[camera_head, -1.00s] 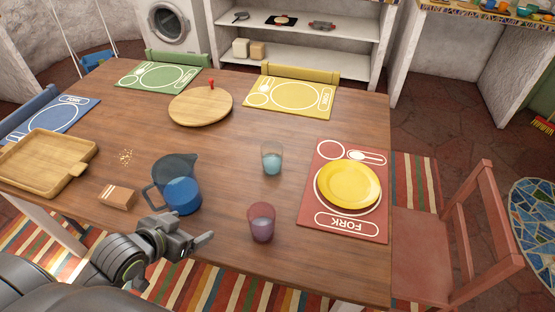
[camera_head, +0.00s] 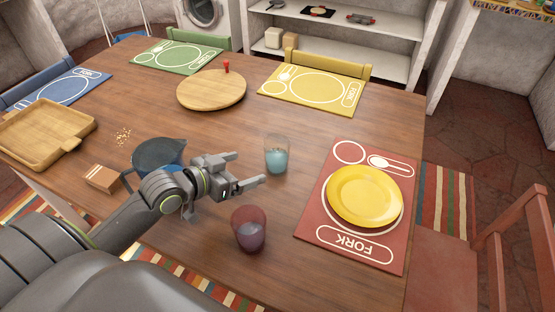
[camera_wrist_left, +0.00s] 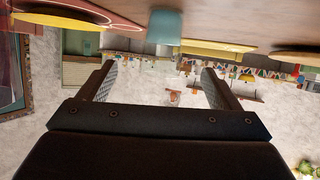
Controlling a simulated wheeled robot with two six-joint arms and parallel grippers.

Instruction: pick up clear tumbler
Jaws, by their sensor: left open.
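The clear tumbler (camera_head: 277,153) stands upright on the wooden table and has pale blue liquid in its lower part. My left gripper (camera_head: 246,169) is open and empty, just left of the tumbler, with its fingers pointing toward it. In the left wrist view the picture is upside down. The tumbler's blue part (camera_wrist_left: 164,27) shows at the top, beyond the open fingers (camera_wrist_left: 160,76) and not between them. My right gripper is in neither view.
A blue pitcher (camera_head: 158,152) is partly hidden behind my left arm. A yellow plate (camera_head: 365,195) lies on the red placemat (camera_head: 325,222) to the right. A round board (camera_head: 211,90) is farther back, with bare table between.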

